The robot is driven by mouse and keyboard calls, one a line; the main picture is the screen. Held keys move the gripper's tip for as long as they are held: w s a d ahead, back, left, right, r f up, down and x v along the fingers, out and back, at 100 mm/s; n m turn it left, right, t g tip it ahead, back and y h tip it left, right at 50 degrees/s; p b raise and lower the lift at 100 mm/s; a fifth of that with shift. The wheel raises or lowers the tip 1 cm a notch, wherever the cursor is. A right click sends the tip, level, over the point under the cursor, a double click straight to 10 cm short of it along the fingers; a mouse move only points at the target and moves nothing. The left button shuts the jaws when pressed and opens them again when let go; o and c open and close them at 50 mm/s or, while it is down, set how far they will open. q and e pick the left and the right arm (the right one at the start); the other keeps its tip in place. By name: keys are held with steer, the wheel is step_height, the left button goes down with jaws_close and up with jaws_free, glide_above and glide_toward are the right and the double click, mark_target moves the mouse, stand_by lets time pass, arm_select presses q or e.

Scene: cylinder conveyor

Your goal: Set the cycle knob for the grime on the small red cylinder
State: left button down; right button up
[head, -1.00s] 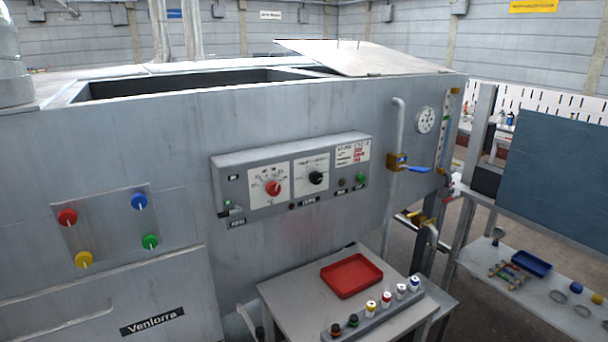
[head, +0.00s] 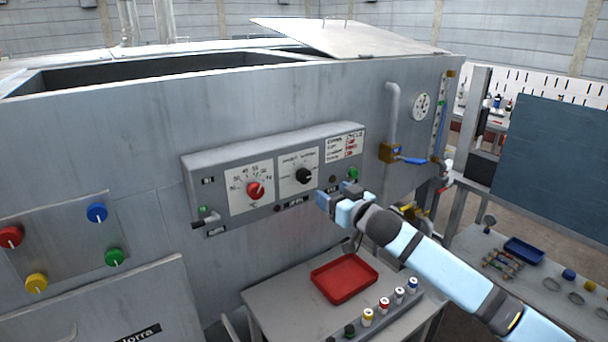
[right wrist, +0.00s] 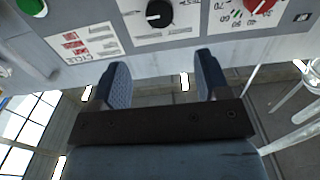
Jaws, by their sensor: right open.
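The control panel (head: 275,178) on the grey machine's front carries a black knob (head: 303,176) on a white dial plate; this knob also shows in the right wrist view (right wrist: 159,14). A red knob (head: 256,190) sits to its left. A small card (head: 342,147) with red print, headed "CYCLE", is at the panel's upper right. My right gripper (head: 335,193) is open and empty, apart from the panel, below and right of the black knob. In the right wrist view its fingers (right wrist: 161,65) frame empty space below the black knob. I cannot make out a small red cylinder.
A side table below holds a red tray (head: 345,293) and a rack of bottles with coloured labels (head: 384,305). A blue-handled valve (head: 410,160) and pipe stand right of the panel. A green button (head: 352,173) is near my right gripper.

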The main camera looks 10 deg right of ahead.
mark_target(306, 176)
steer(key=p+x, duration=0.1)
steer(key=x, duration=0.9)
steer(key=shift+w+a+r+p, duration=0.1)
steer(key=shift+w+p, duration=0.05)
steer(key=shift+p, duration=0.2)
steer(key=shift+x, duration=0.85)
steer(key=c, duration=0.9)
